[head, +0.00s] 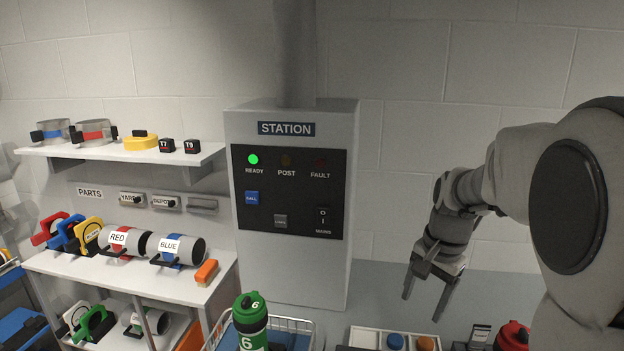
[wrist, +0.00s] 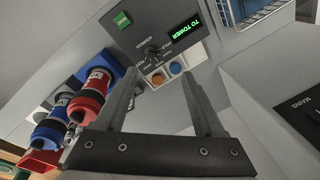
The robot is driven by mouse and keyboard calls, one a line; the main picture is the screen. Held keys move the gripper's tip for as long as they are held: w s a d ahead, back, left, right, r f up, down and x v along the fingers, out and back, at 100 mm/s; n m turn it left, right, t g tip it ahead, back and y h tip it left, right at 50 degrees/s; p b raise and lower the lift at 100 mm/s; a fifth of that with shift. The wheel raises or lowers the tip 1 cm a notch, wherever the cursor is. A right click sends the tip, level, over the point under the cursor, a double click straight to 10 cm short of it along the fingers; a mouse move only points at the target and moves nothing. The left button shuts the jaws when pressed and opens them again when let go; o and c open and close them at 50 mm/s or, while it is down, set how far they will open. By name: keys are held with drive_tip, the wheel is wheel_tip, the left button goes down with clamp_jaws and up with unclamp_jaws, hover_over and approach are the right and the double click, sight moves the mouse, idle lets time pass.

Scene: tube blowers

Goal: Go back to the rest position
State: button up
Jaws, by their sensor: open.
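My gripper (head: 422,308) hangs from my arm at the right of the head view, right of the grey station box and above the counter. Its two fingers point down, apart, with nothing between them. In the wrist view the open fingers (wrist: 157,75) frame bare counter and part of a control panel. The grey station box (head: 292,262) has a lit green READY light (head: 253,159); the POST and FAULT lights look dark. No contact shows between my gripper and anything.
A green bottle (head: 250,318) stands by a wire basket (head: 291,324). Shelves (head: 150,282) hold parts at left.

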drive_tip(key=s+a+r+n+t, duration=0.1)
drive_tip(key=s+a+r+n, duration=0.1)
drive_tip(key=s, duration=0.4)
drive_tip(key=s+a+r+n+t, duration=0.1)
drive_tip(key=s+a+r+n, duration=0.1)
drive_tip(key=s+n, duration=0.2)
drive_tip(key=s+a+r+n+t, duration=0.2)
drive_tip(key=s+a+n, duration=0.1)
drive_tip(key=s, duration=0.6)
drive_tip(key=shift+s+r+n+h, duration=0.15)
drive_tip(key=shift+s+n+h, duration=0.15)
drive_tip(key=shift+s+n, duration=0.15)
